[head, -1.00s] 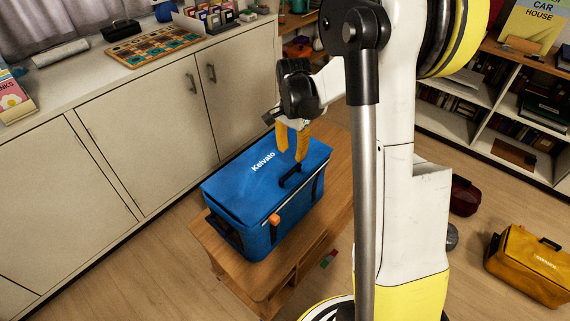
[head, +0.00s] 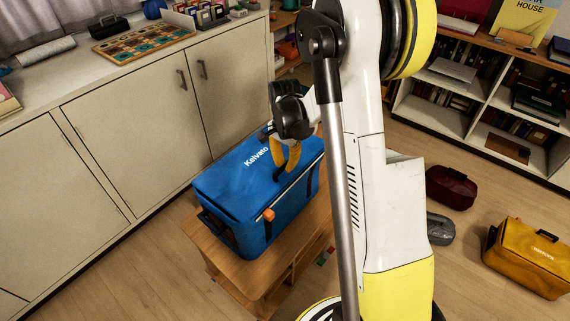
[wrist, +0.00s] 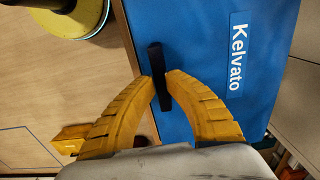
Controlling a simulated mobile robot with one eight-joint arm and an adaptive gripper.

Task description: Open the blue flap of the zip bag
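The blue zip bag (head: 245,225) stands on a low wooden table, with "Kelvato" in white on its top flap (head: 225,180). The flap lies flat over the bag and also fills the upper right of the wrist view (wrist: 200,60). A black handle (wrist: 156,58) stands up near the flap's edge. My gripper (wrist: 160,78) has its two yellow fingers on either side of this handle, tips closed against it. In the head view my gripper (head: 284,166) is low over the flap's right part. An orange tab (head: 268,214) shows at the bag's front edge.
White cabinets (head: 140,140) run behind the bag, close to its back left. The wooden table (head: 225,258) has bare top in front. A yellow bag (head: 528,262), a dark red bag (head: 451,188) and a grey item (head: 440,230) lie on the floor at right.

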